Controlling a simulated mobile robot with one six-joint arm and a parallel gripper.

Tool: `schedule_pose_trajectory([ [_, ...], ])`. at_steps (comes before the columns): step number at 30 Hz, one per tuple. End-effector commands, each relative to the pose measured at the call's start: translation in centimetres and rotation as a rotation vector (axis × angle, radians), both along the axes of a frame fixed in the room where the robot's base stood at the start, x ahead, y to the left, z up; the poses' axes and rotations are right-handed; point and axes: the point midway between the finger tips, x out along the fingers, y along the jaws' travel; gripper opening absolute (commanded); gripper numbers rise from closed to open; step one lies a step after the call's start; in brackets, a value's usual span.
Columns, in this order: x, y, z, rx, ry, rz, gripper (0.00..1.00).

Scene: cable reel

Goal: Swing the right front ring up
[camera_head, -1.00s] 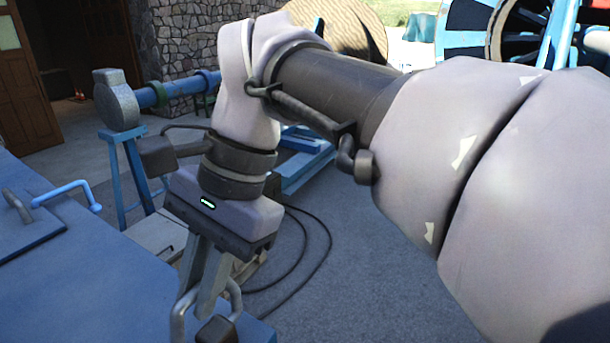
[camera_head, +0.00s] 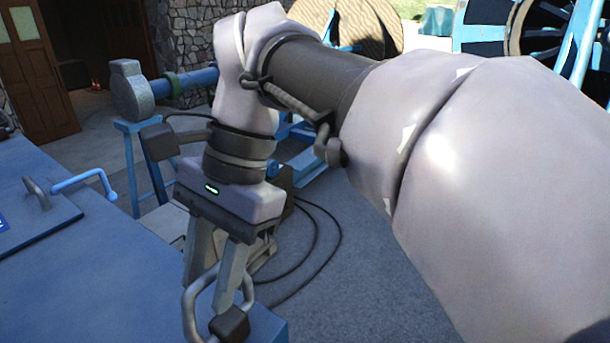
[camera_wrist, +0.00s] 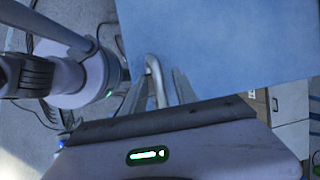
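The grey metal ring (camera_head: 189,316) stands up from a dark block (camera_head: 230,324) at the near right edge of the blue case top (camera_head: 110,285). My gripper (camera_head: 208,292) points down at it, its two fingers apart. The fingers overlap the ring's upper part in the head view and partly hide it. In the wrist view the ring's bend (camera_wrist: 153,66) shows between my two fingers (camera_wrist: 160,88), with gaps at the sides. Whether a finger touches it I cannot tell.
A raised plate with a grey handle (camera_head: 37,193) and a blue handle (camera_head: 85,183) are on the case at left. Black cable (camera_head: 325,265) lies on the ground behind my gripper. A blue stand (camera_head: 132,165) and a wooden reel (camera_head: 365,25) are farther back.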

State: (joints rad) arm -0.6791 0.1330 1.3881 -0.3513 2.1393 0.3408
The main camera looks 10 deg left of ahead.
Motion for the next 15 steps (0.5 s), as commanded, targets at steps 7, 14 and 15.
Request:
schedule_pose_trajectory([
  [7, 0.3, -0.1, 0.8, 0.002, -0.002, -0.001, 0.35],
  [14, 2.0, -1.3, 5.4, 0.000, -0.002, -0.001, 0.35],
  [15, 2.1, -1.4, 5.9, -0.001, -0.002, -0.001, 0.35],
])
